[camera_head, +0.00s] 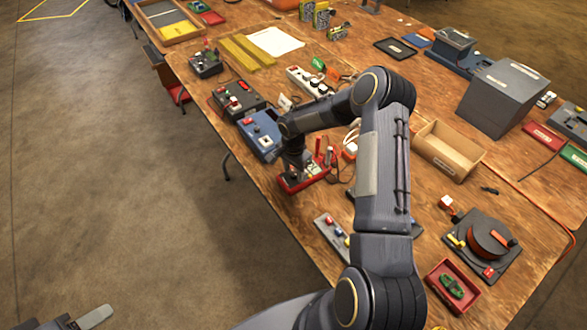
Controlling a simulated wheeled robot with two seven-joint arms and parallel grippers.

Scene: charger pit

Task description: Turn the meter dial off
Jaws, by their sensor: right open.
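My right gripper (298,170) hangs from my dark arm, which crosses the middle of the picture. It is open and points down at a small red-edged device (290,186) on the wooden bench. This device may be the meter; upright red and dark pieces stand at its right. The gripper hides much of its top, and I cannot make out a dial or its setting. I cannot tell whether the fingers touch it. My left gripper (88,318) shows only in part at the bottom left edge, far from the bench, and its jaw opening is unclear.
A blue box (259,133) stands just left of the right gripper. A white power strip (310,82) lies behind it. An open wooden box (447,150), a cable reel (487,243) and a red tray (453,285) are to the right. The floor left of the bench is clear.

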